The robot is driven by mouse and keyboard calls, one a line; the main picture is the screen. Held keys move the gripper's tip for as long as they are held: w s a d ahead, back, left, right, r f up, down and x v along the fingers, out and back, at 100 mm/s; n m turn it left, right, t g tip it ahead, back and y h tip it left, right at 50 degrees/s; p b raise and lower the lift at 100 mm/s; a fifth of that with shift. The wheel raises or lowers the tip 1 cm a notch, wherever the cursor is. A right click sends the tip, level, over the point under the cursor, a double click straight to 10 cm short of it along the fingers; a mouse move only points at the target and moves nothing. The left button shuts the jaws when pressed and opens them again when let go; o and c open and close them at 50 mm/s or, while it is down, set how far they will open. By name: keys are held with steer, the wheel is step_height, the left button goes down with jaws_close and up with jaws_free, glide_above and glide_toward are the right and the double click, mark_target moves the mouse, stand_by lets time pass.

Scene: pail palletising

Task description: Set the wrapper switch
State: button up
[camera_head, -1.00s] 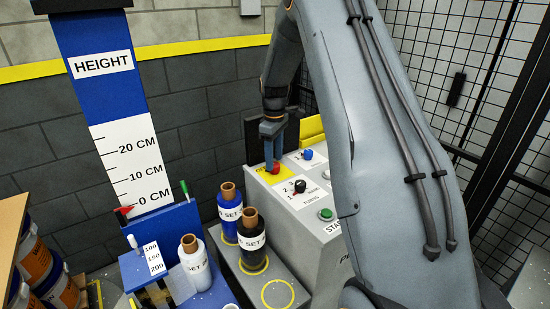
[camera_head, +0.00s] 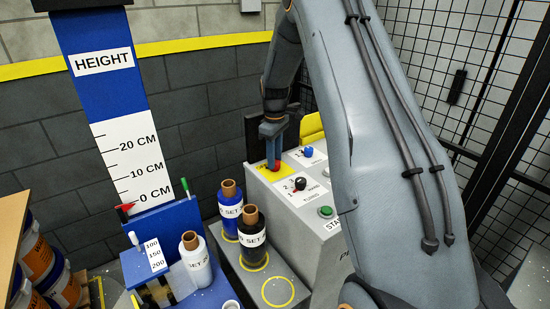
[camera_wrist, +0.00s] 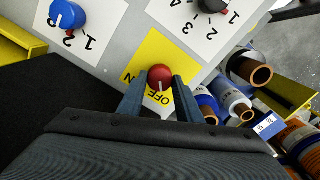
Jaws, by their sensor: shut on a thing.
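The wrapper's control box (camera_head: 318,246) is grey with labelled knobs on its sloped top. A red knob (camera_wrist: 160,77) sits on a yellow plate (camera_wrist: 147,55) marked OFF; the other word is partly hidden. Its white pointer line points toward the OFF side in the wrist view. My gripper (camera_wrist: 159,92) has one finger on each side of the red knob and is shut on it. In the head view my gripper (camera_head: 273,160) comes down from above and hides much of the knob.
A black knob (camera_head: 300,184), a blue knob (camera_head: 307,152) and a green start button (camera_head: 326,211) sit close by on the same panel. Film rolls (camera_head: 252,238) stand in front of the box. A mesh fence (camera_head: 470,70) is at right.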

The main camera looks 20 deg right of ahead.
steer(key=m+b, duration=0.1)
steer(key=m, duration=0.3)
steer(key=m+b, duration=0.1)
steer(key=m, duration=0.3)
steer(key=shift+w+m, duration=0.1)
steer(key=shift+m, duration=0.3)
steer(key=m, duration=0.4)
steer(key=shift+m+b, duration=0.3)
steer(key=shift+r+m, duration=0.1)
steer(key=shift+m, duration=1.9)
steer(key=o, duration=1)
steer(key=shift+o, duration=0.2)
steer(key=shift+b, duration=0.3)
steer(key=shift+r+b, duration=0.95)
steer(key=shift+r, duration=2.95)
